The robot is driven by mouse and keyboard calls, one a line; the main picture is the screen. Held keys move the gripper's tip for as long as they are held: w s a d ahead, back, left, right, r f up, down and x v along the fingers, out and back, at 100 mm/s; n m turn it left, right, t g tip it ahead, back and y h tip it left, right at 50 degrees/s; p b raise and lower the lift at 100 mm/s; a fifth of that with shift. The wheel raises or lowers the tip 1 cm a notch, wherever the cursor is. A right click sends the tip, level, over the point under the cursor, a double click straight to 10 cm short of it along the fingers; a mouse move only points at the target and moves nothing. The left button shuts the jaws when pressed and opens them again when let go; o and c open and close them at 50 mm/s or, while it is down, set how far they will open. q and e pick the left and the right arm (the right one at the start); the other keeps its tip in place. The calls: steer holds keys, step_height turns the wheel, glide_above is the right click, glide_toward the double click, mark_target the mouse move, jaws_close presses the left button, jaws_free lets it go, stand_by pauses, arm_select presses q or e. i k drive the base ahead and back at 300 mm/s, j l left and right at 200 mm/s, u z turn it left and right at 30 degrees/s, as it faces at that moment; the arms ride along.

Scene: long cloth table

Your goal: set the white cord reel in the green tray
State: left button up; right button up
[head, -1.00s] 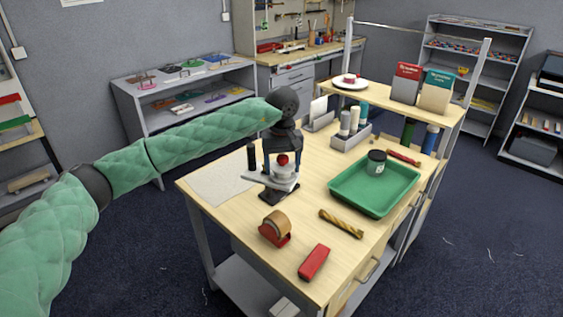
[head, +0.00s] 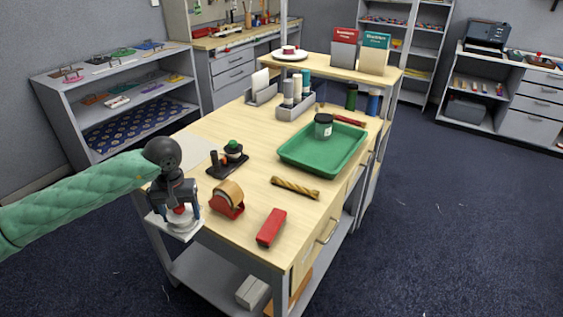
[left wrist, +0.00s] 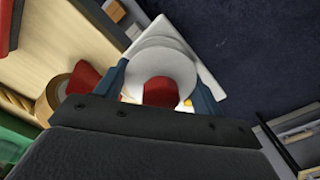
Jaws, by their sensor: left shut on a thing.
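The white cord reel (head: 184,227) has round white flanges, a red knob on top and a flat white square plate under it. My left gripper (head: 179,209) is shut on it, pointing down, out past the table's left edge. In the left wrist view the reel (left wrist: 163,62) sits between the two blue fingers, its red part towards the camera. My right gripper is not in view.
A black stand with a green-topped reel (head: 232,152), a red tape dispenser (head: 227,200), a red stapler-like block (head: 271,227) and a yellow twisted rod (head: 295,187) lie around the tray's left and front. A grey holder (head: 296,108) stands behind it.

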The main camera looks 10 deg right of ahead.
mark_target(338, 151)
steer(key=k+z, duration=0.15)
steer(key=k, duration=0.45)
steer(key=k+l+z, duration=0.1)
steer(key=k, duration=0.5)
steer(key=i+z, duration=0.15)
steer(key=z, duration=0.25)
steer(key=i+z, duration=0.2)
steer(key=z, duration=0.15)
steer(key=i+z, duration=0.15)
steer(key=z, duration=0.25)
steer(key=i+j, duration=0.5)
steer(key=i, duration=0.15)
steer(key=i+j, duration=0.8)
steer(key=j+u, duration=0.05)
steer(key=j, duration=0.05)
